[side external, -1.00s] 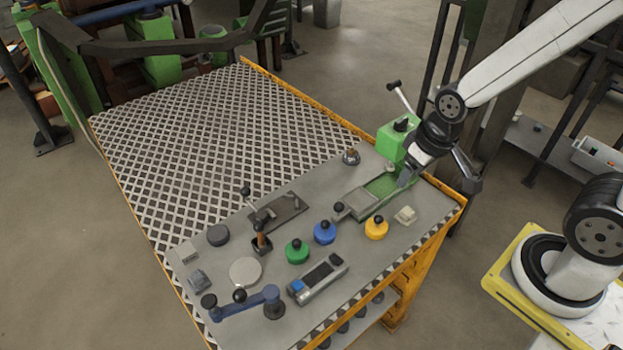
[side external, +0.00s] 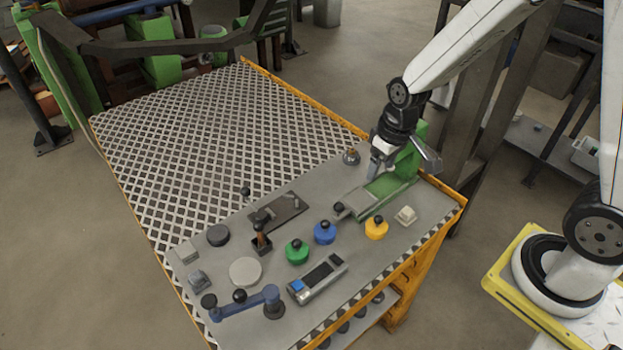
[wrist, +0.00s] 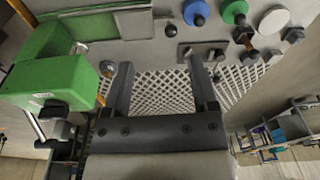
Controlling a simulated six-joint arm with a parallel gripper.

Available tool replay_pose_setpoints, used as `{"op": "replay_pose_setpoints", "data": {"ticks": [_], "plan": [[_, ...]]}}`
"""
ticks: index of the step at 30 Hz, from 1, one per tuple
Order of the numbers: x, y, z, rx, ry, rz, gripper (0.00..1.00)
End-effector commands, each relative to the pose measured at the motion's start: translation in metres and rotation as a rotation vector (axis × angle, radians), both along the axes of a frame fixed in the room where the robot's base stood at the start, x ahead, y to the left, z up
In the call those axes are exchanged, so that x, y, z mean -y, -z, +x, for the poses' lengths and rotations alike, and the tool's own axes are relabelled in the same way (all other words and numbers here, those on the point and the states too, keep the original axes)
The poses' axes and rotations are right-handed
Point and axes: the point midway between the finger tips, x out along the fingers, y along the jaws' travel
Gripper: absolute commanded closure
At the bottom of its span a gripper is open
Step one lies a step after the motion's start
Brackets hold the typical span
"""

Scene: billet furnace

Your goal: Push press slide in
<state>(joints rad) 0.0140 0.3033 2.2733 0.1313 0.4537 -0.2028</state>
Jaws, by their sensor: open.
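The green press (side external: 408,158) stands at the right end of the grey panel, partly hidden behind my gripper. Its slide (side external: 354,203) is a flat grey plate on a green track (side external: 388,187), with a dark knob at the end away from the press. In the wrist view the press body (wrist: 50,80) is at the left and the slide (wrist: 133,22) at the top. My gripper (side external: 375,172) is above the panel, beside the far side of the track. In the wrist view its two fingers (wrist: 161,84) are apart with nothing between them.
Blue (side external: 325,233), green (side external: 297,252) and yellow (side external: 376,229) knobbed buttons stand in front of the slide. A small round metal post (side external: 351,157) is close to my gripper on the far side. The patterned plate (side external: 220,150) beyond the panel is clear.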

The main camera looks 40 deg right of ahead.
Motion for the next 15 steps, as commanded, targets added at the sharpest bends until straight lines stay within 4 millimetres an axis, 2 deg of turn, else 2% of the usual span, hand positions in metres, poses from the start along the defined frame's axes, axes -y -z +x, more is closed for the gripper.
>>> {"op": "replay_pose_setpoints", "data": {"ticks": [9, 15], "plan": [[-0.006, 0.045, 0.051, -0.086, -0.07, 0.062, 0.25], [-0.01, 0.073, 0.073, -0.121, -0.11, 0.103, 0.25]]}}
